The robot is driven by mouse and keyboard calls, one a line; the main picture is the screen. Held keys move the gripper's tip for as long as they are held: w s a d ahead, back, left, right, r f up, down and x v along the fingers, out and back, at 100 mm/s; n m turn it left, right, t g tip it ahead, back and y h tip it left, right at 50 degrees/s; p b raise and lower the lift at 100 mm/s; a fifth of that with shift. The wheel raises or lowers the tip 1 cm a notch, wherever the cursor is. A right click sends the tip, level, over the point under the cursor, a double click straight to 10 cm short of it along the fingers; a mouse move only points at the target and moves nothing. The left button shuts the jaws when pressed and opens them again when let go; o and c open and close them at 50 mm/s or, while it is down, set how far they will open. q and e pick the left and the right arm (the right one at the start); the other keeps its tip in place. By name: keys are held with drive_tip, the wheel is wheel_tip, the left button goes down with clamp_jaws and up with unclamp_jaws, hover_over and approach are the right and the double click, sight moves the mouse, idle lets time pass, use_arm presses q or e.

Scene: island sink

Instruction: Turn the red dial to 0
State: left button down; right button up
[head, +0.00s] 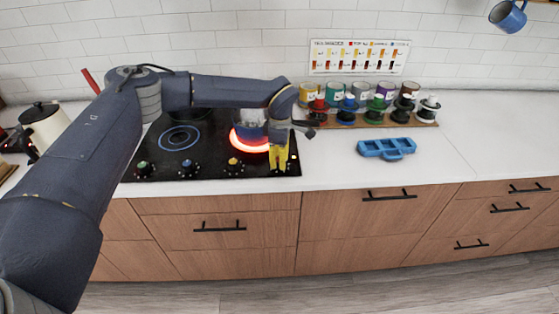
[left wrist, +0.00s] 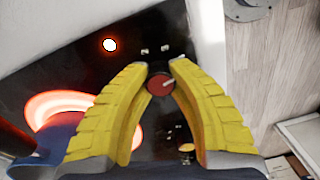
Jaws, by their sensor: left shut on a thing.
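The red dial (left wrist: 160,85) sits on the black cooktop between the yellow fingertips of my left gripper (left wrist: 160,67) in the left wrist view. The fingers are closed on the dial from both sides. A pale pointer mark on the dial points to the right and slightly up in that view. In the head view, my left gripper (head: 278,170) points down at the cooktop's front right corner, and its fingers hide the red dial. The number the pointer stands at is not readable. My right gripper is not in view.
A burner (head: 262,148) glows red just behind the gripper. Green (head: 143,168), blue (head: 184,169) and yellow (head: 234,163) dials line the cooktop's front edge. A blue tray (head: 387,147) lies on the counter at right, before a rack of colored jars. The counter farther right is clear.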

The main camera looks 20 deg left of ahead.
use_arm(q)
drive_tip(key=n, duration=0.4)
drive_tip(key=shift+n, duration=0.3)
drive_tip(key=n, duration=0.4)
drive_tip(key=shift+n, duration=0.3)
drive_tip(key=n, duration=0.3)
drive_tip(key=shift+n, duration=0.3)
drive_tip(key=n, duration=0.4)
drive_tip(key=shift+n, duration=0.3)
drive_tip(key=n, duration=0.4)
drive_tip(key=shift+n+t, duration=0.3)
drive_tip(key=n, duration=0.3)
drive_tip(key=shift+n, duration=0.3)
drive_tip(key=n, duration=0.4)
drive_tip(key=shift+s+n, duration=0.1)
drive_tip(key=shift+n, duration=2)
